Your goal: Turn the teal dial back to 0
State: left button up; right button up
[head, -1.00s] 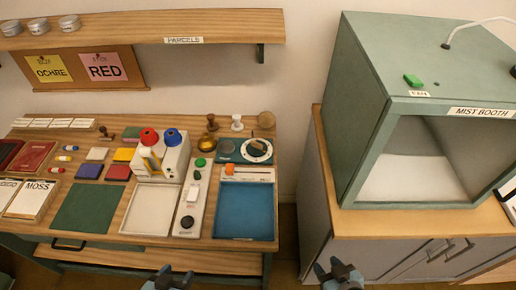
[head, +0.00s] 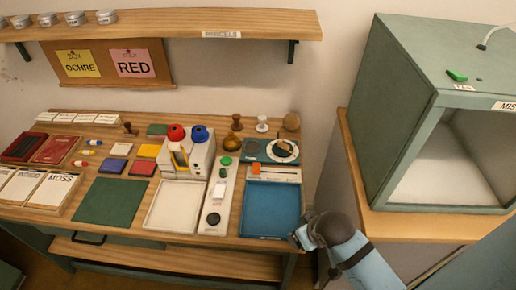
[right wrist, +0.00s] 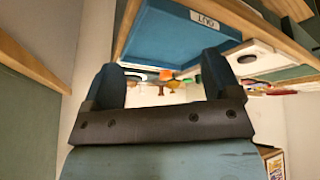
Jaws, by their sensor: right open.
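The teal dial unit (head: 256,150) stands at the back right of the workbench. My right gripper (head: 298,236) is at the front right corner of the bench, well in front of and below the dial, touching nothing that I can see. In the right wrist view the right gripper (right wrist: 162,80) has its two dark fingers spread wide with nothing between them. My left gripper is out of view.
A blue tray (head: 272,209) marked OUT lies between my right gripper and the dial. A panel with a green button (head: 226,161) stands left of it. Wooden and white knobbed stamps (head: 262,124) stand behind the dial. The mist booth (head: 405,110) stands on a cabinet to the right.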

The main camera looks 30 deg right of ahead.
jog(key=w+d+m+g+h, duration=0.2)
jog(key=w+d+m, duration=0.3)
jog(key=w+d, duration=0.5)
jog(key=m+g+y, duration=0.3)
jog(key=m, duration=0.5)
send_near(283, 143)
notch_tip(283, 143, down, 10)
jog(key=shift+a+f, duration=0.1)
jog(key=shift+a, duration=0.05)
jog(key=c, duration=0.9)
